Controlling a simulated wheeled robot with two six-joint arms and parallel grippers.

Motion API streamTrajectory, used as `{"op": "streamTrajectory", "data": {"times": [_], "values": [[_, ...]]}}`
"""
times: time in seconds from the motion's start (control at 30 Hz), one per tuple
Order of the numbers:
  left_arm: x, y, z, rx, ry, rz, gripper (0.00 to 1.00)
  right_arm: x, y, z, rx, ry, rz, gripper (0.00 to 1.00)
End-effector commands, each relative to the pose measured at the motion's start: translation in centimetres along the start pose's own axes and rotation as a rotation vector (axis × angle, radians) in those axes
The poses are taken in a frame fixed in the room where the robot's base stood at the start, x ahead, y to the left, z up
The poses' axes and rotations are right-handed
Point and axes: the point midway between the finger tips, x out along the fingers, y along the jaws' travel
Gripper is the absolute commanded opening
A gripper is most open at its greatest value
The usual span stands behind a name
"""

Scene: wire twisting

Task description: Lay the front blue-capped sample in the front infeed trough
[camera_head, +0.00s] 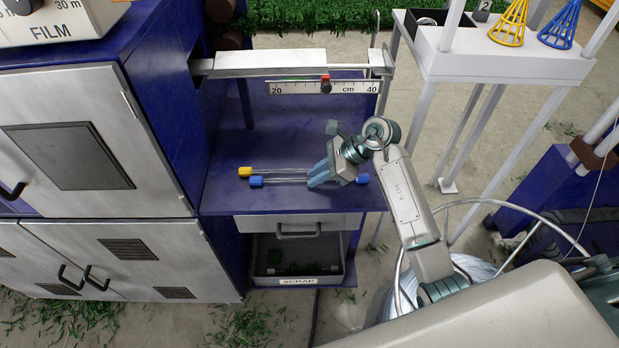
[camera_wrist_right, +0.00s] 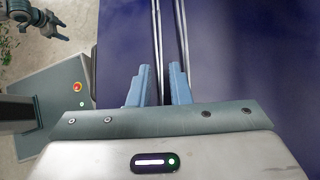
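The front blue-capped sample (camera_head: 285,183) shows a blue cap at each end. The yellow-capped sample (camera_head: 275,170) lies just behind it, its right end hidden by my right gripper. My right gripper (camera_head: 318,177) is low over the right half of the samples. A silver trough-like channel (camera_head: 270,61) stands above the shelf's back.
A ruler (camera_head: 300,87) with a red-and-black slider hangs below the channel. A drawer (camera_head: 297,224) and scrap bin (camera_head: 297,281) are under the shelf. A silver-doored cabinet (camera_head: 75,155) stands left. The shelf's left part is clear.

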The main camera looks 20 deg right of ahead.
Motion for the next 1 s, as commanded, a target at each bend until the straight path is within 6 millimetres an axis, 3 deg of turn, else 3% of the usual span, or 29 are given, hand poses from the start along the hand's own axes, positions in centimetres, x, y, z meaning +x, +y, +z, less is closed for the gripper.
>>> {"op": "streamTrajectory", "data": {"times": [0.1,0.63,0.8,1.0], "values": [[0.0,0.0,0.0,0.000,0.000,0.000,0.58,0.0,0.0,0.0,0.000,0.000,0.000,0.00],[0.0,0.1,-0.2,0.000,-0.007,0.000,0.58,-0.9,-0.1,0.8,-0.003,-0.001,-0.003,0.00],[-1.9,0.1,-1.5,0.002,0.004,0.000,0.58,-2.5,-0.1,2.5,-0.006,0.000,-0.004,0.00],[-3.8,0.2,-2.9,0.004,0.012,0.000,0.58,-2.4,4.5,2.8,-0.004,-0.001,0.001,0.00]]}}
